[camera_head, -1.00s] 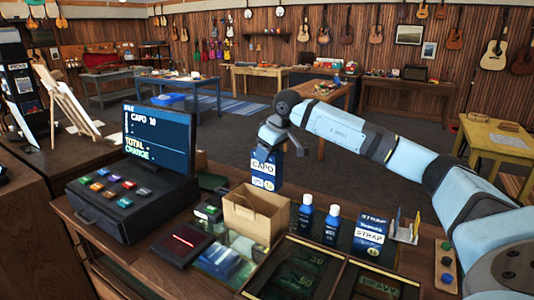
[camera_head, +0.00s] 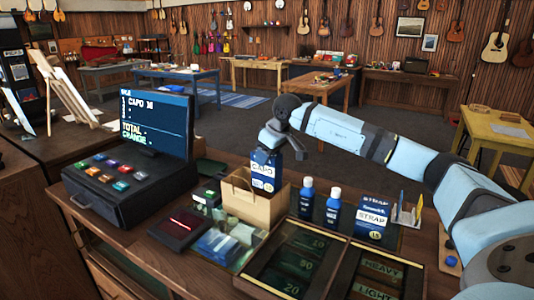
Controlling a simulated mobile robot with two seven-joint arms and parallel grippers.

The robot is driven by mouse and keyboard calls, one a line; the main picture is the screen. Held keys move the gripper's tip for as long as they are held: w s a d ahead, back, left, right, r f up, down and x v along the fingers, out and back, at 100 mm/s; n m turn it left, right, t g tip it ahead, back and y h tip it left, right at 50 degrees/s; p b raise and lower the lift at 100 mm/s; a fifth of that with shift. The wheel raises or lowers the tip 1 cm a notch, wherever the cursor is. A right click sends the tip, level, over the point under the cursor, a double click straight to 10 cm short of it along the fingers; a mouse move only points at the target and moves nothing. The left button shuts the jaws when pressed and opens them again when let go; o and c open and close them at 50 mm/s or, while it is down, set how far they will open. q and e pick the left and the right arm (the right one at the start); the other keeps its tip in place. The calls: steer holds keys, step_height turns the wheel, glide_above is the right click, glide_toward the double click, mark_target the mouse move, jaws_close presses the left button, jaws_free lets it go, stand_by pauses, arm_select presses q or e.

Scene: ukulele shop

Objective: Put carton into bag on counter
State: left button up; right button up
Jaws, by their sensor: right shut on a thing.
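The carton is a blue and white box marked CAPO (camera_head: 264,171). My right gripper (camera_head: 281,146) is shut on its top from above. The carton is upright at the mouth of the brown paper bag (camera_head: 252,208), and its lower end appears to be inside the opening, behind the bag's front rim. Most of the carton shows above the rim. The bag stands open on the wooden counter (camera_head: 135,258). My left gripper is not in view.
A register with a screen (camera_head: 157,121) stands left of the bag, with a card reader (camera_head: 181,229) in front. Two blue bottles (camera_head: 306,199) and a STRAP box (camera_head: 371,220) stand to the right. Dark trays (camera_head: 293,262) lie in front.

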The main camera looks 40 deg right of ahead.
mark_target(267, 173)
steer(key=shift+f+b, duration=1.55)
steer(key=shift+f, duration=1.55)
steer(key=o, duration=1.3)
steer(key=v, duration=1.4)
steer(key=shift+b, duration=0.35)
